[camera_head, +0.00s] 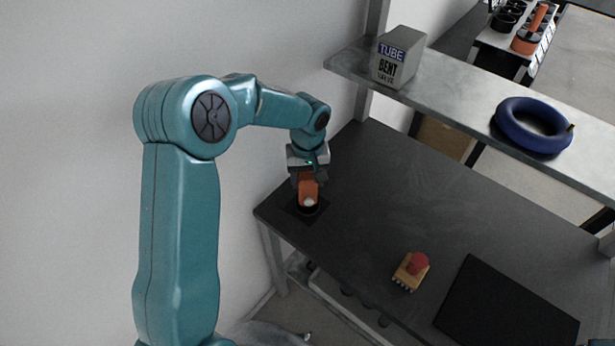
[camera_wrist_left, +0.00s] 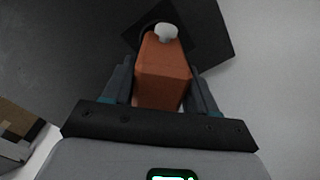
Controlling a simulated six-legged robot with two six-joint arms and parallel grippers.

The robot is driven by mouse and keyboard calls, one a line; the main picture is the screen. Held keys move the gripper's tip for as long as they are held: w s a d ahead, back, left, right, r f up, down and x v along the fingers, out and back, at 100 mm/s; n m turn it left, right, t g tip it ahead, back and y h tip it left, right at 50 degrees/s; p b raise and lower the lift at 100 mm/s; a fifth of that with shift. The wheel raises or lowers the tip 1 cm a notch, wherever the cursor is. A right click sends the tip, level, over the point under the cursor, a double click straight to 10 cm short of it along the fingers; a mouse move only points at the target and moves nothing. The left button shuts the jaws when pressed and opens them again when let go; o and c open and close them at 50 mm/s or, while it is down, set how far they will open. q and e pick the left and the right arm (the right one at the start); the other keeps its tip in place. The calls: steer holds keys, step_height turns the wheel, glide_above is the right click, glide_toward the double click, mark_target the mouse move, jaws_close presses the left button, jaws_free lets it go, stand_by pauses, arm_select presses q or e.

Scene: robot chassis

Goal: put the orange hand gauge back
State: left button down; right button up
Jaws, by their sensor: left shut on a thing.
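The orange hand gauge (camera_head: 308,187) has a box-like orange body and a pale round knob. It stands at the left end of the dark table, over a dark square pad with a black round part. My left gripper (camera_head: 307,178) comes down from above and is shut on the gauge. In the left wrist view the gauge (camera_wrist_left: 163,73) sits between the two fingers, with its pale knob over the dark square pad (camera_wrist_left: 207,35). I cannot tell whether the gauge touches the pad. My right gripper is not in view.
A wooden brush-like thing with a red knob (camera_head: 418,263) and a black mat (camera_head: 506,310) lie on the dark table (camera_head: 400,190). The raised shelf holds a grey box (camera_head: 397,62) and a blue ring (camera_head: 533,125). The table's middle is clear. A wall stands at left.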

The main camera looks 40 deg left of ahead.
arm_select(q)
steer(key=shift+c, duration=1.6)
jaws_free()
steer(key=shift+f, duration=0.1)
step_height(320, 180, up, 12)
steer(key=shift+r, duration=0.2)
